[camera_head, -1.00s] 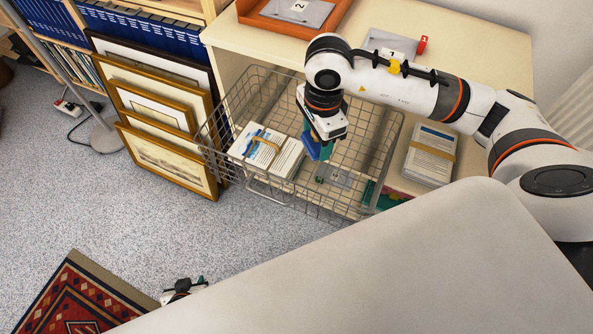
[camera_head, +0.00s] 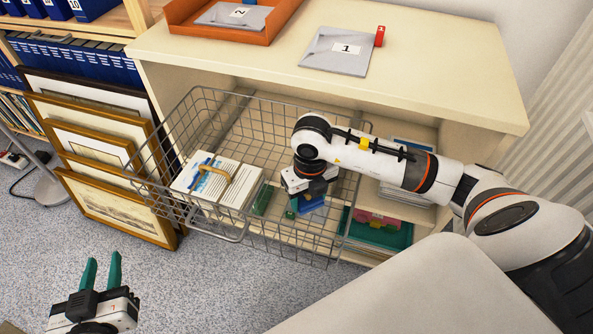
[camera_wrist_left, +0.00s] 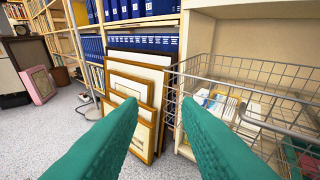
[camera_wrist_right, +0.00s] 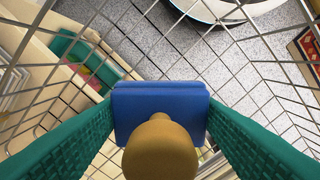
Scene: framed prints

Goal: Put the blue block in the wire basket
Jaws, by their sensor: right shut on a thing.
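The wire basket (camera_head: 240,229) is a grey mesh drawer pulled out from under the cream cabinet. The blue block (camera_head: 309,204) is in the right part of the basket, below my right gripper (camera_head: 292,207). In the right wrist view the blue block (camera_wrist_right: 160,103) sits between the green fingers, with a tan round knob in front of it. My right gripper is shut on it and points down inside the basket. Whether the block touches the basket floor is hidden. My left gripper (camera_head: 103,268) is open and empty, over the carpet at lower left.
A banded stack of cards (camera_head: 216,183) lies in the basket's left part. Framed prints (camera_head: 112,205) lean left of the basket. A green tray (camera_head: 378,235) is right of it. An orange tray (camera_head: 232,22) and a grey packet (camera_head: 340,50) are on the cabinet top.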

